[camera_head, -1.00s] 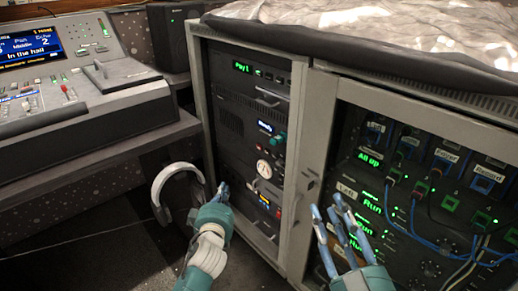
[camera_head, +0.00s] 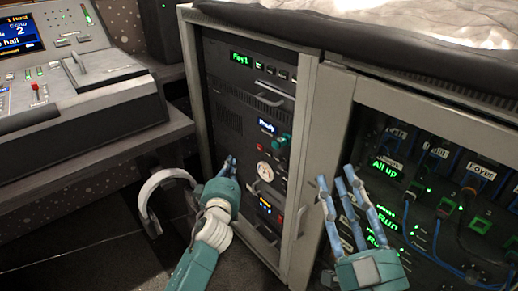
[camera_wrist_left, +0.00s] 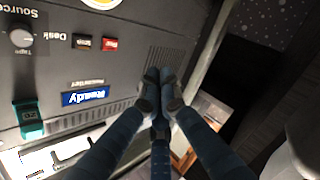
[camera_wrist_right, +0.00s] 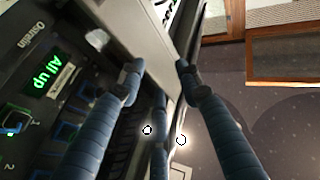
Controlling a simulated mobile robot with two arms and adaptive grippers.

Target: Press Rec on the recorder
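The recorder is a dark panel in the rack, with a lit blue "Ready" display (camera_head: 266,126) that also shows in the left wrist view (camera_wrist_left: 86,96). In that upside-down view a small red button (camera_wrist_left: 109,44) sits beside a dark button (camera_wrist_left: 82,42); the red one's lettering is too small to read. My left gripper (camera_head: 231,162) has its fingers together, empty, in front of the rack, left of the red button (camera_head: 260,147). In its wrist view, the fingertips (camera_wrist_left: 160,78) are beside the recorder's vent slots. My right gripper (camera_head: 336,180) is open and empty before the rack's frame post.
A teal piece (camera_head: 281,143) sticks out right of the display. A round white dial (camera_head: 264,170) is below. A mixing desk (camera_head: 80,85) stands left, headphones (camera_head: 152,205) hang below it. The right rack (camera_head: 420,200) holds cables and green displays.

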